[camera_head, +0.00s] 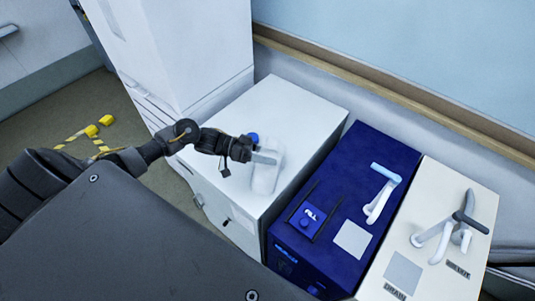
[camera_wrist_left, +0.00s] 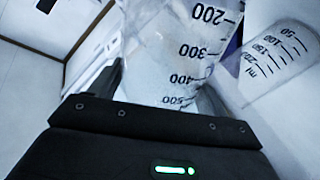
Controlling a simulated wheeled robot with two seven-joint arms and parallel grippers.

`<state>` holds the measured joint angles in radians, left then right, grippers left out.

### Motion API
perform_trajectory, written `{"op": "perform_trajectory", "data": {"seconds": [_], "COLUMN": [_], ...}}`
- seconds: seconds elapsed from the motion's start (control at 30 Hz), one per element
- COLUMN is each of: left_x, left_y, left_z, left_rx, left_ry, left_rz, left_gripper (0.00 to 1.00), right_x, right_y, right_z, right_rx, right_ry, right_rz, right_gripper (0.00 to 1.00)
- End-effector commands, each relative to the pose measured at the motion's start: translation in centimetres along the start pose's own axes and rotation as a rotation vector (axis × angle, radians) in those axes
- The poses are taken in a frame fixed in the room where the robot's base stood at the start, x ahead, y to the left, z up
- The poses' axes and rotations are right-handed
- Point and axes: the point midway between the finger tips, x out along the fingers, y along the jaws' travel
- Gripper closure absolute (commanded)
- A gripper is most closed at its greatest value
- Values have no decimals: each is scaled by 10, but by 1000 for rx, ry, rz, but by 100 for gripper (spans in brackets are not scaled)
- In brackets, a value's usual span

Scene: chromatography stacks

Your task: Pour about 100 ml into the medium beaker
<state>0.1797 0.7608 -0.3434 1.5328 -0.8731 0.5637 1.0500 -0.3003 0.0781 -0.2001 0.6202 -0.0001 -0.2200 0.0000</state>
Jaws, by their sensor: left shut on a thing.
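My left gripper (camera_head: 245,152) is shut on a clear graduated vessel (camera_wrist_left: 180,50) over the white cabinet. In the wrist view its printed marks run from 200 to 500, and the gripper body covers its lower end. The liquid level in either cannot be told. My right gripper is not in view.
The white cabinet top (camera_head: 305,110) is mostly clear. A round blue thing (camera_head: 252,138) shows behind my gripper. A blue unit (camera_head: 395,150) with a light-blue-handled tap and a cream unit (camera_head: 450,185) with a dark-handled tap stand to the right. A tall white cabinet (camera_head: 190,50) rises behind.

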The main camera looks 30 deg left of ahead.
Motion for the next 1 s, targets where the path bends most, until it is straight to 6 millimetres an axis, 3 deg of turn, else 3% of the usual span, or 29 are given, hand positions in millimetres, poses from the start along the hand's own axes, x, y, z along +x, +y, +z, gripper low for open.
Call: {"op": "perform_trajectory", "data": {"seconds": [0.23, 1.0], "left_x": [0, 1], "left_y": [1, -4], "left_z": [0, 9], "left_rx": [-71, -179], "left_ry": [-11, -33], "left_rz": [2, 2], "left_gripper": [72, 72], "right_x": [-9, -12], "right_y": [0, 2], "right_z": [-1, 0], "right_rx": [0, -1], "right_ry": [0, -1], "right_rz": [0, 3], "right_gripper": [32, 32]}}
